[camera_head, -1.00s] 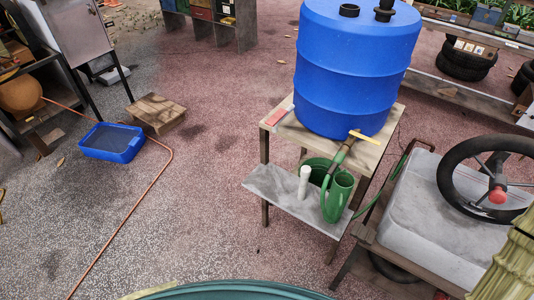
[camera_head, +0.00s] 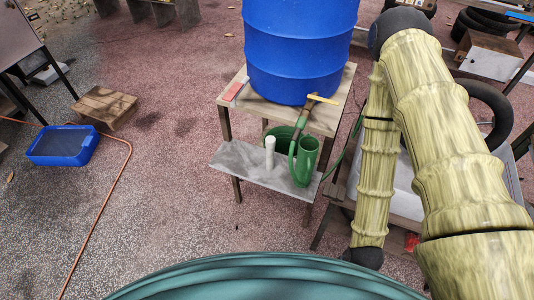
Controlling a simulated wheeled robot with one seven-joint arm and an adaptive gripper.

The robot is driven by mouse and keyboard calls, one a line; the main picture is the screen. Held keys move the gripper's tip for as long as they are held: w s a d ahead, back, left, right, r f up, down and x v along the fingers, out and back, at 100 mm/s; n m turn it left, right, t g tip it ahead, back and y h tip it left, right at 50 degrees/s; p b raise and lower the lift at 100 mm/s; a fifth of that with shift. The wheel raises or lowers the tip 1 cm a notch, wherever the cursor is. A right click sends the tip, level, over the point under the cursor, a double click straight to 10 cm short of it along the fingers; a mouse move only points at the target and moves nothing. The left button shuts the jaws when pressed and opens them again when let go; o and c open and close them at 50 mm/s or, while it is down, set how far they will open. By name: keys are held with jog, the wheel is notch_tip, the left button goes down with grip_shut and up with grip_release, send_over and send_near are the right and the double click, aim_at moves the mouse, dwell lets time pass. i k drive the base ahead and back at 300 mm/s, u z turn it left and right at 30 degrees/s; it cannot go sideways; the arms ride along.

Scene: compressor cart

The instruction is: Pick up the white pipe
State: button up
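The white pipe (camera_head: 270,152) stands upright on the grey lower shelf (camera_head: 232,162) of the wooden stand under the blue barrel. It is a short white cylinder. A green watering can (camera_head: 303,163) stands just to its right, and a green round container (camera_head: 283,137) is behind it. My arm shows on the right side of the view, raised and folded, to the right of the stand. My gripper cannot be made out in this view.
The blue barrel (camera_head: 300,50) stands on the stand's wooden top (camera_head: 335,92), with a yellow-handled tap above the watering can. A blue tray (camera_head: 62,146) and a small wooden step (camera_head: 105,107) are on the floor at left. An orange hose (camera_head: 105,205) crosses the open floor.

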aim_at(269, 141)
jog(key=u, duration=1.7)
jog(key=k, duration=1.05)
jog(key=z, duration=0.7)
